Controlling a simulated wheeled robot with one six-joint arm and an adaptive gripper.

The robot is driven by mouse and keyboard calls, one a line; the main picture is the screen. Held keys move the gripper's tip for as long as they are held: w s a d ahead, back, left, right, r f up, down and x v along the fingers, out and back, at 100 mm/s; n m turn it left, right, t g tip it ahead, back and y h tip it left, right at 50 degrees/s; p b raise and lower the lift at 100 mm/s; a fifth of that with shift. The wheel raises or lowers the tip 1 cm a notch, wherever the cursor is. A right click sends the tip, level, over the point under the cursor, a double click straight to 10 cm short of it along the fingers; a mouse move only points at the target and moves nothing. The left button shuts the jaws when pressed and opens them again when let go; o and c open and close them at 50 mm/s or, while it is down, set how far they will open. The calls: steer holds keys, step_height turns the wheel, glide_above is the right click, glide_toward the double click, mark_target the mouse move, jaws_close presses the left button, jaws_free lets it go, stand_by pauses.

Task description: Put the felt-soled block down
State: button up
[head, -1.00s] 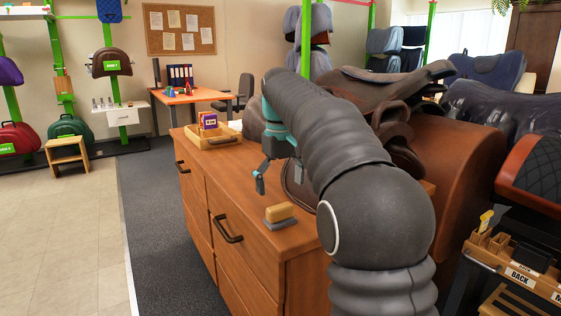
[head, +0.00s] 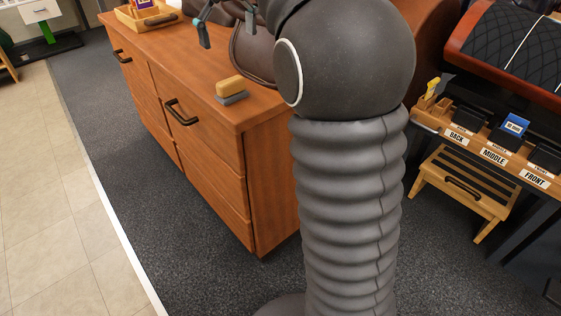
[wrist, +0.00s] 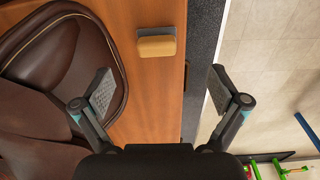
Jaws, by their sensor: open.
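The felt-soled block (head: 231,89) has a tan upper part and a grey sole. It rests sole down on the wooden cabinet top (head: 180,58), near the front corner. In the wrist view the block (wrist: 157,46) lies beyond the fingertips, between their lines and apart from both. My gripper (wrist: 162,88) is open and empty, its two fingers spread wide. In the head view only part of my gripper (head: 225,22) shows at the top edge, above and behind the block.
A brown leather saddle (head: 253,55) sits on the cabinet close beside the block. A wooden tray (head: 148,16) stands at the cabinet's far end. At right is a rack with compartments labelled BACK, MIDDLE and FRONT (head: 493,155), with a step stool (head: 462,190) below.

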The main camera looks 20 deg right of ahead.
steer(key=s+f+m+t, duration=0.1)
steer(key=s+f+t, duration=0.1)
steer(key=s+f, duration=0.7)
steer(key=s+f+m+t, duration=0.2)
steer(key=s+f, duration=0.8)
steer(key=s, duration=0.8)
steer(key=shift+f+t, duration=0.2)
steer(key=shift+t, duration=0.2)
